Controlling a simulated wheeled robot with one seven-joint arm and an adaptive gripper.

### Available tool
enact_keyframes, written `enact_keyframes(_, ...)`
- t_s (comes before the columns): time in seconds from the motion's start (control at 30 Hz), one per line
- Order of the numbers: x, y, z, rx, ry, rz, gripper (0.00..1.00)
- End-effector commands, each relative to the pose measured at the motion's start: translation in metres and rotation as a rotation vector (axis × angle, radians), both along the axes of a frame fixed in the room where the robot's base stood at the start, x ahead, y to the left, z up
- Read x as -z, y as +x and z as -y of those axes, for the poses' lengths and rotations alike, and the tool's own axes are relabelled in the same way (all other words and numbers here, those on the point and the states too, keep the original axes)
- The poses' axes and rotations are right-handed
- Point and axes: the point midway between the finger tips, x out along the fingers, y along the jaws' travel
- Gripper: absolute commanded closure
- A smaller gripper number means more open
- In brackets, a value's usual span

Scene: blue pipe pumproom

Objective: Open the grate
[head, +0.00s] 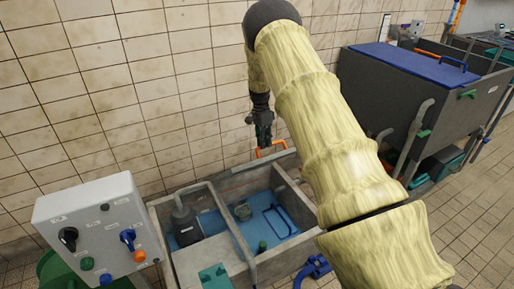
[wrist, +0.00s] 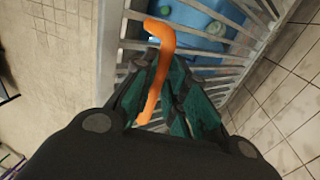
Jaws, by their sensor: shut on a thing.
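The grate (wrist: 130,38) shows in the wrist view as grey metal bars in a frame, with blue water behind them. Its orange handle (wrist: 160,45) lies between the dark green fingers of my gripper (wrist: 163,78), which is shut on it. In the head view my gripper (head: 263,136) hangs by the tiled wall, at the orange handle (head: 272,149) above the back edge of the concrete tank (head: 163,240). The grate's bars are not clear in the head view, and my arm hides part of the tank, so I cannot tell its tilt.
The tank holds blue water (head: 262,213) and a dark pump (head: 186,225) with a grey pipe. A control box (head: 95,225) with knobs stands at the front left. A dark tank with a blue lid (head: 415,65) stands right. The tiled wall is close behind my gripper.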

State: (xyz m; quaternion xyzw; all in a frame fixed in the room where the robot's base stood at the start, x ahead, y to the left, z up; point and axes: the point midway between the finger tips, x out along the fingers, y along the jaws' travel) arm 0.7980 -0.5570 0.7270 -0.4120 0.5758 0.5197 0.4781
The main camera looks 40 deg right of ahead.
Motion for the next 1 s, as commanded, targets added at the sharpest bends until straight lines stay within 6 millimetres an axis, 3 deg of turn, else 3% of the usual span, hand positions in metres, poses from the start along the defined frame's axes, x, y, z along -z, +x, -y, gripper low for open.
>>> enact_keyframes(0.5, 0.0042, 0.0031, 0.005, 0.01, 0.001, 0.005, 1.0)
enact_keyframes(0.53, 0.0042, 0.0031, 0.0048, 0.009, 0.003, 0.005, 0.81)
enact_keyframes(0.63, 0.0037, 0.0026, 0.0054, 0.01, 0.003, 0.004, 0.65)
enact_keyframes(1.0, -0.0003, 0.0011, 0.0076, 0.01, 0.001, 0.002, 0.65)
